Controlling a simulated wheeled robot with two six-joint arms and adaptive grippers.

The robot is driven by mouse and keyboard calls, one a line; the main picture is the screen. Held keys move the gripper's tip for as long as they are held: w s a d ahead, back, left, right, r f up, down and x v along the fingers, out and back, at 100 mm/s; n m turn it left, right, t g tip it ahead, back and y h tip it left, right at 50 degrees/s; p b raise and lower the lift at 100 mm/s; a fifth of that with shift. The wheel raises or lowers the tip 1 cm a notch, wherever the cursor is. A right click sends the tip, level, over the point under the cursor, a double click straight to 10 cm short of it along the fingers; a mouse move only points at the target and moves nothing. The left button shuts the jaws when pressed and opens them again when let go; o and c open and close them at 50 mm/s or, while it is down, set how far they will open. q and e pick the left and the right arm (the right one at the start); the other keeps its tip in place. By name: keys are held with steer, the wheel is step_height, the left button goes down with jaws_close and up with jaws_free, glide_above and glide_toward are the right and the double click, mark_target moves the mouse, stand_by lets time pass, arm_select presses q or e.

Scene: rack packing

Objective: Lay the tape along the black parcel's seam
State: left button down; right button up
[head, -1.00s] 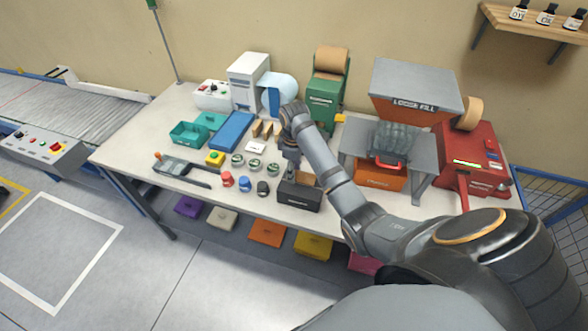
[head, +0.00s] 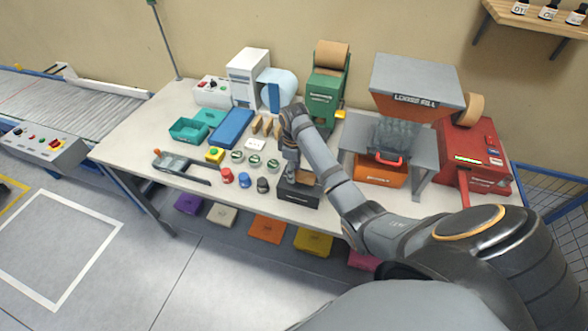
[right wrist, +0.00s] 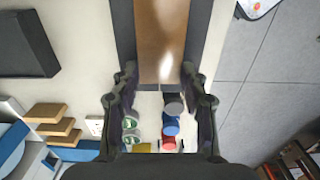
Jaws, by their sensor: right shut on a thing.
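The black parcel (head: 298,194) sits near the front edge of the worktable, and its dark sides show in the right wrist view (right wrist: 123,32). My right gripper (head: 290,176) is directly over the parcel's left part. In the right wrist view my right gripper (right wrist: 160,82) is shut on a brown strip of tape (right wrist: 158,40). The strip runs lengthwise between the parcel's dark sides. I cannot tell whether it touches the parcel's top all along. The green tape dispenser (head: 325,90) with a brown roll stands at the back. My left gripper is not in view.
Red (head: 228,175), blue (head: 245,180) and dark jars stand left of the parcel, with several green-topped tins behind them. A blue tray (head: 231,128) and teal bins lie farther left. The loose-fill hopper (head: 415,85) and a red machine (head: 477,155) stand right.

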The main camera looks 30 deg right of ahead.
steer(key=shift+f, duration=0.7)
steer(key=o, duration=0.8)
steer(key=shift+c, duration=0.2)
step_height(320, 180, up, 7)
steer(key=shift+r, duration=0.2)
